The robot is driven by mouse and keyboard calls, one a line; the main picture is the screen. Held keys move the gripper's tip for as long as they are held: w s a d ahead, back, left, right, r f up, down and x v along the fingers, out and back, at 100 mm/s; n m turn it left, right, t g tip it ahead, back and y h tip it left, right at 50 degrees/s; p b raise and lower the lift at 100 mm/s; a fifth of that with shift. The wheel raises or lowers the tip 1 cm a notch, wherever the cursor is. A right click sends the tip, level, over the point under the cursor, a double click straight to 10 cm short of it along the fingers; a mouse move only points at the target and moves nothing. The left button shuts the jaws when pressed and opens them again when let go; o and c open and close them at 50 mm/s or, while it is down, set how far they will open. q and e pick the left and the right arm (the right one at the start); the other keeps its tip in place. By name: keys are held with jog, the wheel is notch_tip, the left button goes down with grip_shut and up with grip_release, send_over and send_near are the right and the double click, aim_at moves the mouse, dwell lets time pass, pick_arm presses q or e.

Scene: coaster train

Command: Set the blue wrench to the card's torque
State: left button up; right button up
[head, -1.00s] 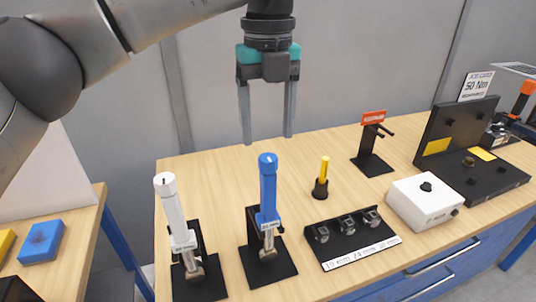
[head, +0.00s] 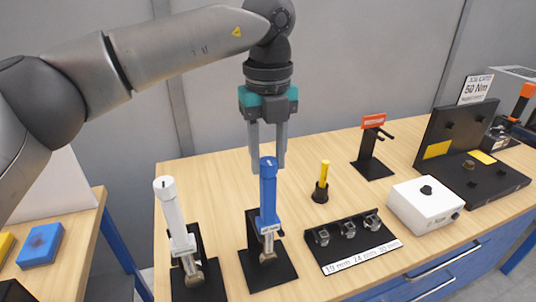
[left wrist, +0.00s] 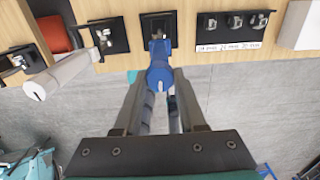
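The blue wrench (head: 268,195) stands upright, handle up, in a black stand (head: 283,272). In the left wrist view the blue wrench (left wrist: 159,72) shows its round handle end, which has a small white mark. My left gripper (head: 268,168) points down at the handle top. Its two fingers are apart, one on each side of the handle end; whether they touch it I cannot tell. The job card (head: 476,89) at the back right reads 50 Nm. The wrench's own scale is too small to read. My right gripper is not in view.
A white wrench (head: 173,215) stands in a similar stand to the left. To the right are a yellow-handled tool (head: 323,175), a black socket rack (head: 328,246), a white box (head: 425,204) and a red-topped stand (head: 373,150). Bare tabletop lies behind the blue wrench.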

pick_arm(q)
grip_shut()
jog(key=shift+m, duration=0.4)
jog(key=m, duration=0.4)
jog(key=shift+m+p, duration=0.3)
jog(key=m, duration=0.5)
jog(key=shift+r+p, duration=0.1)
jog(key=shift+p, duration=0.25)
jog(key=m, duration=0.6)
jog(key=shift+m+p, duration=0.35)
jog(key=shift+m, duration=0.05)
jog(key=m, duration=0.6)
jog(key=shift+p, duration=0.3)
jog(key=shift+m, duration=0.4)
jog(key=o, duration=0.5)
grip_release()
